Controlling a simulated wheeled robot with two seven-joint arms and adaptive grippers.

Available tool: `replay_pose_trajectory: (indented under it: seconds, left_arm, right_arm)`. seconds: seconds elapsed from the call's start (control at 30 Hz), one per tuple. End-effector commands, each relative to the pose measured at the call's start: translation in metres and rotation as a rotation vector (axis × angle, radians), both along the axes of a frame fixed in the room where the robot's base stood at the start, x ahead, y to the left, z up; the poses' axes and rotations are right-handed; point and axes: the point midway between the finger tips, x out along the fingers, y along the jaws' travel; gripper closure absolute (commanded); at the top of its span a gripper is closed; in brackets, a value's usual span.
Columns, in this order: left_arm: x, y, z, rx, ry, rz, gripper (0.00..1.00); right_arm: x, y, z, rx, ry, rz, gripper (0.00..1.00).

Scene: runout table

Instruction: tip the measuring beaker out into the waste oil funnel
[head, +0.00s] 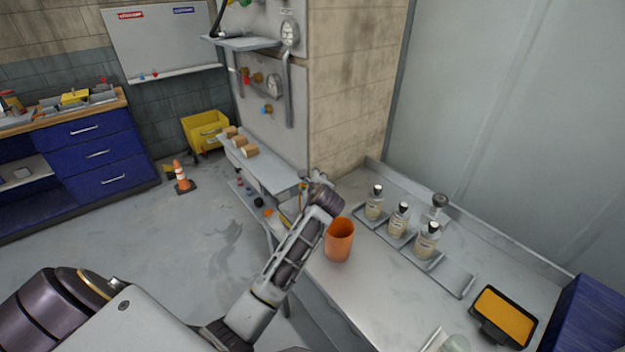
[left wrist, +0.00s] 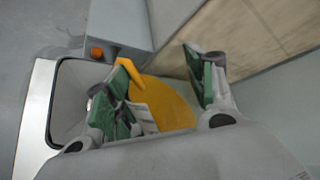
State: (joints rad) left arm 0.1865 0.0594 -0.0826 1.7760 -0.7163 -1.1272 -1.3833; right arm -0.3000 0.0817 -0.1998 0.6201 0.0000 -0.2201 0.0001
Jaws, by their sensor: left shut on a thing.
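My left gripper (head: 318,182) is at the far left edge of the metal table, and its green-padded fingers (left wrist: 160,88) show in the left wrist view. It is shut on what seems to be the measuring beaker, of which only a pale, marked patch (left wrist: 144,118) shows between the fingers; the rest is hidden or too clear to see. The yellow waste oil funnel (left wrist: 175,100) lies just beyond the fingers, and a yellow sliver of it (head: 288,216) shows beside my arm in the head view. Whether beaker and funnel touch, I cannot tell. My right gripper is not in view.
An orange cup (head: 339,241) stands on the table (head: 375,310) close to my left forearm. Several bottles (head: 399,219) stand in trays to its right. A yellow-orange tray (head: 503,314) and a clear vessel (head: 456,343) are nearer me. A dark-rimmed opening (left wrist: 78,100) lies beside the funnel.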

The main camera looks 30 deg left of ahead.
Motion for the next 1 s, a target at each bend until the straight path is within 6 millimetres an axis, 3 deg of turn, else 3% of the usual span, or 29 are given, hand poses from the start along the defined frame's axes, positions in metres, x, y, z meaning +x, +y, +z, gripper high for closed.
replay_pose_trajectory:
  seconds: [0.43, 1.0]
  left_arm:
    - [-0.001, 0.003, 0.004, -0.175, -0.072, 0.000, 0.69]
    - [-0.001, 0.003, 0.003, -0.226, -0.095, 0.000, 0.69]
  right_arm:
    - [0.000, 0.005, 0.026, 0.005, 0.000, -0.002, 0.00]
    - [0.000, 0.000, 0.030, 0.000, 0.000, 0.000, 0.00]
